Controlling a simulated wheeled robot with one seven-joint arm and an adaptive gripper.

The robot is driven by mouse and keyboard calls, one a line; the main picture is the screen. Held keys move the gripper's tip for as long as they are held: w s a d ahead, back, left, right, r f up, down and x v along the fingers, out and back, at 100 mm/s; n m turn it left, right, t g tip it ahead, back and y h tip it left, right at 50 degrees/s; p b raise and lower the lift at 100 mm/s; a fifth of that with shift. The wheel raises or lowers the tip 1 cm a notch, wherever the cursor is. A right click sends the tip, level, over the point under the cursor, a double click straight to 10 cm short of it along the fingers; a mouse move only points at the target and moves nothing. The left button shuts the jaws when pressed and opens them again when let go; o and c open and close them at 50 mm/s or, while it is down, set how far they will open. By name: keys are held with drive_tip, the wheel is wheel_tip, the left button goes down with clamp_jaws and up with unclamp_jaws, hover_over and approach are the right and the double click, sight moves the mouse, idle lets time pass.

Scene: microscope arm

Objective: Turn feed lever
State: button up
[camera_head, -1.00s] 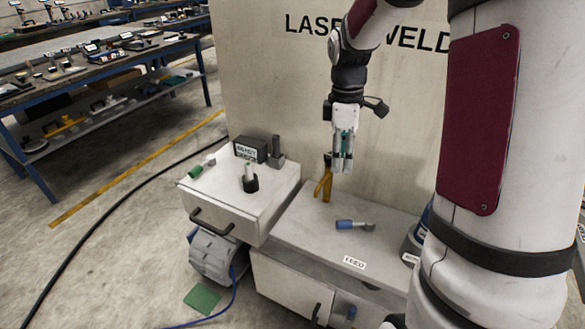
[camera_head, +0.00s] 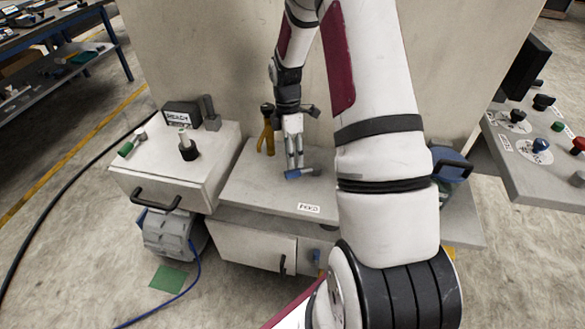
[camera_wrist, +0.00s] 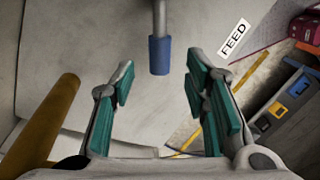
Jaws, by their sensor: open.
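The feed lever (camera_head: 292,174) has a blue grip and a grey shaft and lies low over the grey cabinet top (camera_head: 256,188). A white FEED label (camera_head: 308,208) is in front of it. My gripper (camera_head: 296,166) points down right at the lever, partly covering it. In the wrist view the blue lever grip (camera_wrist: 159,56) shows just ahead of the gap between the green-padded fingers of my gripper (camera_wrist: 160,82). The fingers are open, one on each side of the grip's line, and nothing is held. Contact cannot be told.
A yellow-orange tool with a dark top (camera_head: 267,130) stands left of my gripper and shows close to the left finger in the wrist view (camera_wrist: 42,125). A drawer unit (camera_head: 160,172) with a READY sign (camera_head: 181,114) stands at left. A control panel (camera_head: 545,165) is at right.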

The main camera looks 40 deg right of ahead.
sight(302, 172)
drive_tip(key=shift+s+a+f, duration=0.1)
drive_tip(key=shift+s+f, duration=0.15)
drive_tip(key=shift+f, duration=1)
drive_tip(key=shift+s+a+f, duration=0.1)
drive_tip(key=shift+s+f, duration=0.1)
drive_tip(key=shift+f, duration=1.05)
clamp_jaws()
